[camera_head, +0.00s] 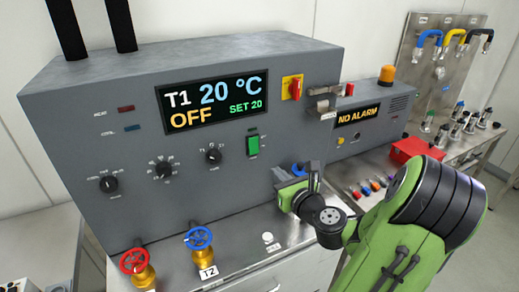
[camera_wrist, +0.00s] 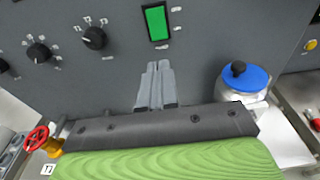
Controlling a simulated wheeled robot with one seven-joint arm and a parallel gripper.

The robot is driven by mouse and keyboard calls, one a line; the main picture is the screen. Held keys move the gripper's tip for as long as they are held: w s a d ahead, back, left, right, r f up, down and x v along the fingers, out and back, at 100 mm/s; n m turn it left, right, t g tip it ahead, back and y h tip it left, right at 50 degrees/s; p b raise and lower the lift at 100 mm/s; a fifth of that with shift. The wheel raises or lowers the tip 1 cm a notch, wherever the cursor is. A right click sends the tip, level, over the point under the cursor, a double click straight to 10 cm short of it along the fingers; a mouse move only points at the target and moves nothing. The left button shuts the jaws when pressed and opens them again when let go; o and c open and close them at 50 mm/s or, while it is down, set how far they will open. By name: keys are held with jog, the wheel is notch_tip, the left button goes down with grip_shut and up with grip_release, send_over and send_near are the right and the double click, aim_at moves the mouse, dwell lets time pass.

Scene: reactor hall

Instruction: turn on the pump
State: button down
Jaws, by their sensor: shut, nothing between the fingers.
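A green rocker switch (camera_head: 253,145) is set in the front of the grey control cabinet (camera_head: 110,120). It also shows in the wrist view (camera_wrist: 156,22), near the top centre. Its label is too small to read, so I cannot tell whether it is the pump switch. My gripper (camera_wrist: 158,66) is shut and empty, its fingertips just below the switch in the wrist view. In the head view my gripper (camera_head: 281,176) is below and right of the switch. Contact with the panel cannot be told.
A blue-topped vessel with a black knob (camera_wrist: 243,78) stands close right of my gripper. Several black dials (camera_head: 108,184) are left of the switch. A blue valve wheel (camera_head: 199,238) and a red one (camera_head: 133,261) stand below. The display (camera_head: 213,101) reads T1 20 °C, OFF.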

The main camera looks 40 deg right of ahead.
aim_at(255, 153)
jog(key=p+x, duration=0.6)
jog(key=x, duration=0.4)
jog(key=shift+w+d+r, duration=0.1)
jog(key=shift+w+r, duration=0.05)
jog(key=shift+w, duration=0.25)
jog(key=shift+w+d, duration=0.2)
jog(key=shift+w, duration=0.2)
jog(key=shift+f, duration=0.3)
jog(key=shift+w+f+b, duration=0.15)
jog(key=shift+f+b, duration=0.1)
jog(key=shift+b, duration=0.45)
jog(key=shift+r, duration=0.25)
jog(key=shift+f, duration=0.1)
